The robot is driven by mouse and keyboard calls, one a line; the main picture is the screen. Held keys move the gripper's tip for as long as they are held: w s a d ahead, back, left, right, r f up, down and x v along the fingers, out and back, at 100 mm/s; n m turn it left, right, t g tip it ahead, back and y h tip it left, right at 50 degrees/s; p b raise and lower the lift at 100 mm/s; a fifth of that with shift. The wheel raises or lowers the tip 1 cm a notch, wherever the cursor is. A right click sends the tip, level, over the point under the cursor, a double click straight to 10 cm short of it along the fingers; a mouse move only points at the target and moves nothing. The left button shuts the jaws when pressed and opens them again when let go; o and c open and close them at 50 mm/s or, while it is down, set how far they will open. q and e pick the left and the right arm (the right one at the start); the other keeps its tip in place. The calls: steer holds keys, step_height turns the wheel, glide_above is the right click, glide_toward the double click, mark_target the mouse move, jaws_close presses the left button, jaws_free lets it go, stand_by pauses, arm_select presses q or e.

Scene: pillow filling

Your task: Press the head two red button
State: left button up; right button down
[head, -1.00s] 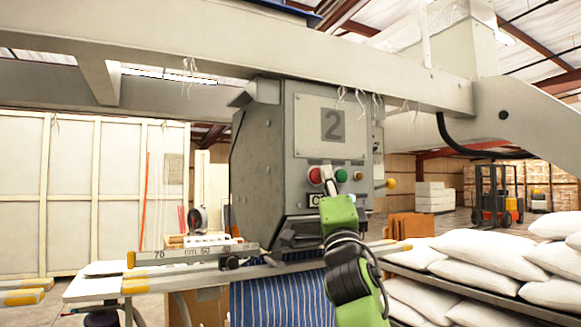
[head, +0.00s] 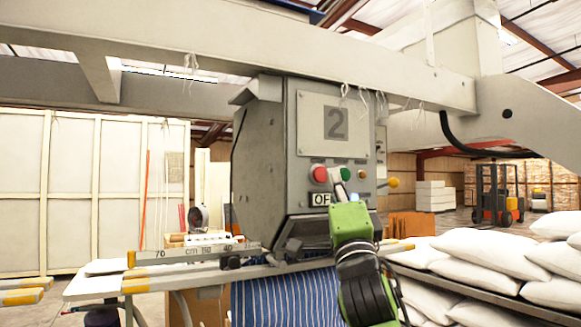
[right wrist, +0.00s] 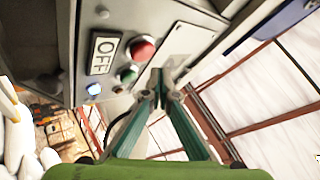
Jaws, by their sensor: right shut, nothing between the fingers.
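The grey filling head marked 2 (head: 302,150) hangs from the overhead beam. Its red button (head: 319,174) sits at the left of the button row, just above the "OFF" label. The green button (head: 341,174) is beside it. The red button also shows in the right wrist view (right wrist: 142,48). My right gripper (head: 338,188) is shut and empty, its tips just below the green button and to the right of the red one. In the right wrist view its fingertips (right wrist: 160,84) are apart from the red button in the picture. My left gripper is not in view.
A striped blue pillow cover (head: 285,300) hangs under the head. White pillows (head: 470,270) are stacked on racks at the right. The overhead beam (head: 250,50) crosses above.

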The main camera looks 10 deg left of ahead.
steer(key=shift+s+d, duration=0.55)
steer(key=shift+s, duration=0.2)
